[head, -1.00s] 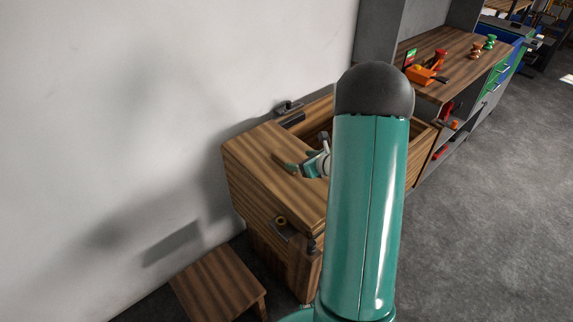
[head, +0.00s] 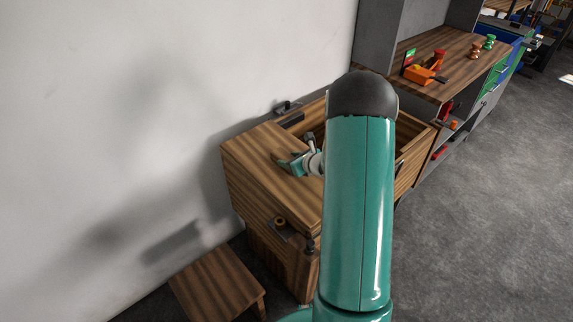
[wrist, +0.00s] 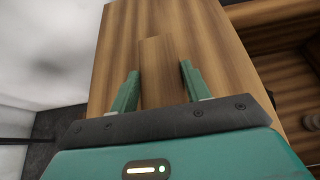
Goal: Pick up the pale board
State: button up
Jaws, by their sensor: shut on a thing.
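My gripper (wrist: 160,72) shows in the wrist view with its two green fingers on either side of a flat wooden board (wrist: 160,88), and it is shut on it. This is the pale board, though it looks mid-brown here, close in colour to the wood behind it. The board reaches a little past the fingertips, and its near end is hidden by the gripper body. In the head view my gripper (head: 289,163) is over the left part of the wooden bench top (head: 248,153). I cannot tell whether the board touches the top.
The bench has a recessed well to the right, partly hidden by my arm. A small wooden stool (head: 218,285) stands at the front left. A shelf unit with an orange tool (head: 420,75) is at the back right. A pale wall rises at the left. Open floor lies right.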

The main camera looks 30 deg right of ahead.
grip_shut()
jog(key=shift+r, duration=0.15)
